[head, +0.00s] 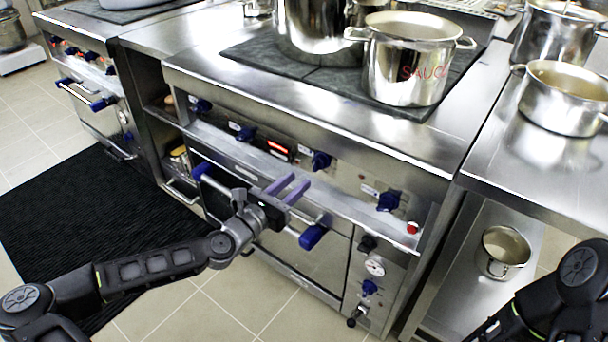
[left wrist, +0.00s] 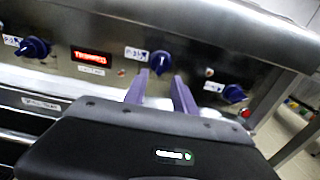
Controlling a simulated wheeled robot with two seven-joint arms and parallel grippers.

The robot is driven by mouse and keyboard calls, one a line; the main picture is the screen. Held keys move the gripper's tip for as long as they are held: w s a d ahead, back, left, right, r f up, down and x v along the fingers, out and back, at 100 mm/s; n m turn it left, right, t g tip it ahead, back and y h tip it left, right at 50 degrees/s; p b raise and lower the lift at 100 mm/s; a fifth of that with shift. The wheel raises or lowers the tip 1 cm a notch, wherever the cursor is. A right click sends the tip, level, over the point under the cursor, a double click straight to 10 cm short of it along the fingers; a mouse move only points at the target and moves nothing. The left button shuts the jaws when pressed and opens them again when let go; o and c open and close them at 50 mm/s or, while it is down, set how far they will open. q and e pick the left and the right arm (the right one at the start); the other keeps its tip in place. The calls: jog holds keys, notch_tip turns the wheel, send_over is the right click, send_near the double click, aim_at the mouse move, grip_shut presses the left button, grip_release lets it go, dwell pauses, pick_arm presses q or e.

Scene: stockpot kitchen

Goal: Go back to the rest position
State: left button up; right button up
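My left gripper (head: 287,189) is in front of the stove's control panel, near the oven door handle. Its two purple fingers stand apart with nothing between them. In the left wrist view the fingers (left wrist: 160,90) point at the panel, just below a blue knob (left wrist: 161,63). I cannot tell from these views whether they touch anything. My right arm (head: 560,300) shows at the lower right, and its gripper is out of the picture.
A black mat (head: 90,220) lies on the tiled floor at left.

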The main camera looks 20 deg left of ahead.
pick_arm(q)
jog(key=shift+s+a, duration=0.2)
jog(key=shift+s, duration=0.45)
